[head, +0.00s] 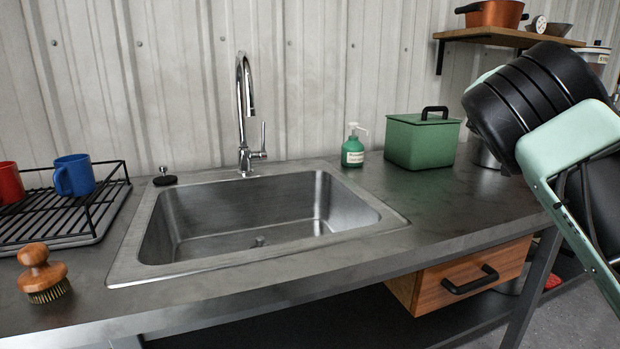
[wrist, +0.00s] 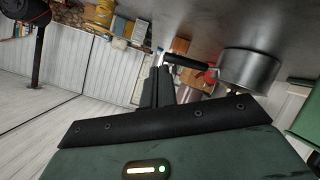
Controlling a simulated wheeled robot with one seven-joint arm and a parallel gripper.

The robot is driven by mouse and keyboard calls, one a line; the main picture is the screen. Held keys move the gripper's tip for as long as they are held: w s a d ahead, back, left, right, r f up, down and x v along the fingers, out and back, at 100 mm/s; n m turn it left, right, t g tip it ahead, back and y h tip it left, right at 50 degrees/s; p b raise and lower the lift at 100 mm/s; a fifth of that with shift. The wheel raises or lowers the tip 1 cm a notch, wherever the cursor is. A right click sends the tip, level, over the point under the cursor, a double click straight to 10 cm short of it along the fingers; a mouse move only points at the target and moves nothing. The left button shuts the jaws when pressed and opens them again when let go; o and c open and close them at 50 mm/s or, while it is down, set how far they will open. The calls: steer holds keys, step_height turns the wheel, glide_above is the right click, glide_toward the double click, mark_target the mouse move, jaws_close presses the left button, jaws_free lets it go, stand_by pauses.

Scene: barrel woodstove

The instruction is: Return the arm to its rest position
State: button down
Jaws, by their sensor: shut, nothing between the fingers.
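My gripper (wrist: 157,88) shows in the wrist view, with its dark fingers together and nothing between them. It is up in the air, pointing toward the room. In the head view my arm, with black and pale green links, fills the right side above the right end of the counter. My gripper cannot be made out in the head view.
The counter (head: 440,205) holds a sink (head: 250,215), green box (head: 422,140), soap bottle (head: 353,150), brush (head: 42,273) and dish rack (head: 60,240). A metal pot (head: 483,152) stands partly behind my arm. A wooden drawer (head: 460,277) sits below; a shelf (head: 510,38) hangs above.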

steer(key=s+f+y, duration=0.1)
steer(key=f, duration=0.1)
steer(key=s+f, duration=0.1)
steer(key=s, duration=0.1)
steer(key=s+d+f+y, duration=0.1)
steer(key=f, duration=0.1)
steer(key=shift+s+f+g+y, duration=0.3)
steer(key=shift+s+g, duration=0.05)
steer(key=shift+g, duration=0.05)
steer(key=s+a+f+n+y, duration=0.3)
steer(key=s+a+f+y, duration=0.3)
steer(key=s+a+f, duration=0.4)
steer(key=s+a+f+n+y, duration=0.1)
steer(key=s+a+n+y, duration=0.15)
steer(key=s+a, duration=0.6)
steer(key=s+a+f+n+y, duration=0.1)
steer(key=s+a+n+y, duration=0.15)
steer(key=s+a, duration=0.6)
steer(key=s+a+f+n+g+b, duration=0.1)
steer(key=s+a+f+n+b, duration=0.35)
steer(key=s+a, duration=0.35)
steer(key=s+a+f+n+g+b, duration=0.2)
steer(key=s+a+f+n+b, duration=0.15)
steer(key=s+a+b, duration=0.35)
step_height(320, 180, up, 24)
steer(key=p, duration=2.5)
steer(key=shift+a+r, duration=0.15)
steer(key=shift+r, duration=0.05)
